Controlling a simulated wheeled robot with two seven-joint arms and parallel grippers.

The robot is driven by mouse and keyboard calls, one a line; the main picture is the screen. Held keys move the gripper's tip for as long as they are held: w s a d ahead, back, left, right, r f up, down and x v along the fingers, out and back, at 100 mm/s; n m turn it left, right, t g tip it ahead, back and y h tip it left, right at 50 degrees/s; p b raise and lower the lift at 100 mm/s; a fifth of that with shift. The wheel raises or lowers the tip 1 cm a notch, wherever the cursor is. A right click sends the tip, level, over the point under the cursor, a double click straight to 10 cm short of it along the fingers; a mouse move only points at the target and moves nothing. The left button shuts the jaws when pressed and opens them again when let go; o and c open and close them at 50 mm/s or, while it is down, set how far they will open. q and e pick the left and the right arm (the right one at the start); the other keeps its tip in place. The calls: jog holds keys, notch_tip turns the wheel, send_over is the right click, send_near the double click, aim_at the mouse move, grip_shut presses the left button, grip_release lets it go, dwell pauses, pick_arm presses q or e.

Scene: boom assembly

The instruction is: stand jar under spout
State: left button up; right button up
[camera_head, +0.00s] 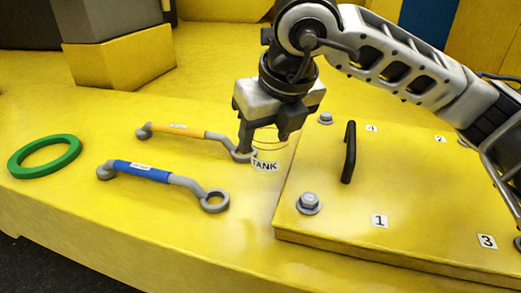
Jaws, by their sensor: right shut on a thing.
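My right gripper (264,135) points down over the yellow deck, near the left edge of the raised panel. It is shut on a see-through thing with thin orange rings, which looks like the jar (268,145). The jar is hard to make out against the yellow, and the fingers hide part of it. A white TANK label (265,166) shows just below it; I cannot tell whether the label is on the jar or on the deck. I cannot make out a spout. My left gripper is not in view.
An orange-handled wrench (178,129) lies with its ring end by the gripper. A blue-handled wrench (141,171) and a green ring (45,156) lie farther left. The raised yellow panel (410,190) has a black handle (349,152) and bolts (309,203).

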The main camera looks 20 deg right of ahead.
aim_at(261, 156)
jog(key=shift+w+a+f, duration=0.2)
jog(key=shift+w+f, duration=0.3)
jog(key=shift+f, duration=0.05)
jog(key=x, duration=0.2)
jog(key=p+x, duration=0.1)
jog(key=shift+s+d+f, duration=0.1)
jog(key=shift+s+f, duration=0.1)
jog(key=shift+s, duration=0.05)
jog(key=shift+f+b, duration=0.35)
jog(key=shift+f, duration=0.2)
jog(key=o, duration=1.1)
jog(key=shift+r, duration=0.1)
jog(key=shift+c, duration=0.2)
